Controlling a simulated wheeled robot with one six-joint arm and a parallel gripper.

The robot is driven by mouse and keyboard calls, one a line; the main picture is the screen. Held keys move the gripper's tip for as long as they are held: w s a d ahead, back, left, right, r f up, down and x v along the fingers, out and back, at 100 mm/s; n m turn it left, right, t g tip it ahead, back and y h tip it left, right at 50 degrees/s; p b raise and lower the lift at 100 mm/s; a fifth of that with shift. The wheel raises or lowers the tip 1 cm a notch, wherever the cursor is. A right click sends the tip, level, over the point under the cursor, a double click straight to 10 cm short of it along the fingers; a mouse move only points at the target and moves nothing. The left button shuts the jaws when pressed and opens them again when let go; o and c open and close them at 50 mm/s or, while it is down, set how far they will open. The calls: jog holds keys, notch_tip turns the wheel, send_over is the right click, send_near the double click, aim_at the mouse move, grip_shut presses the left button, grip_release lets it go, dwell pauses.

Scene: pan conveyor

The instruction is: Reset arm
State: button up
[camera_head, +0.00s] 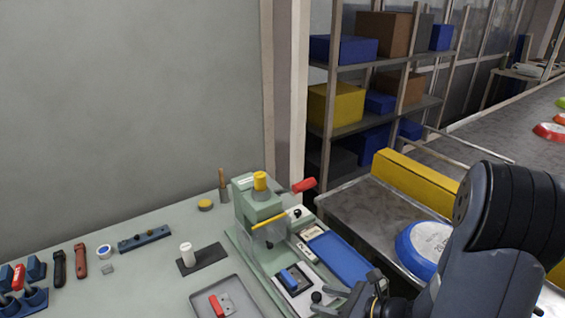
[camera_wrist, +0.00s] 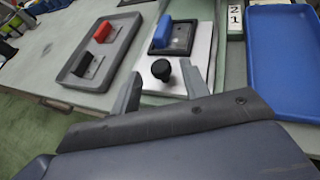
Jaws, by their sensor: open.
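A black round knob (camera_wrist: 161,70) on a white plate (camera_wrist: 201,55) appears between and beyond the fingertips. Whether a finger touches the plate is unclear. My dark arm rises at the right of the head view and hides part of the conveyor.
A green press (camera_head: 258,212) with a red handle (camera_head: 304,185) stands on the bench beside a blue tray (camera_head: 338,257). A grey tray (camera_head: 250,296) holds a red-handled piece (camera_head: 217,305). A blue pan (camera_head: 421,250) lies on the conveyor (camera_head: 510,120) by a yellow barrier (camera_head: 415,184).

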aim_at(314, 285)
jog(key=shift+w+a, duration=0.1)
jog(key=shift+a, duration=0.05)
dwell(0.3)
jog(key=v, duration=1.1)
jog(key=x, duration=1.1)
jog(key=shift+f, duration=0.1)
jog(key=shift+w+a+p, duration=0.15)
jog(key=shift+w+a, duration=0.3)
jog(key=shift+w, duration=0.2)
jog(key=shift+w+a+p, duration=0.15)
jog(key=shift+w+a, duration=0.3)
jog(key=shift+w, duration=0.15)
jog(key=shift+w+a, duration=0.4)
jog(key=shift+w, duration=0.3)
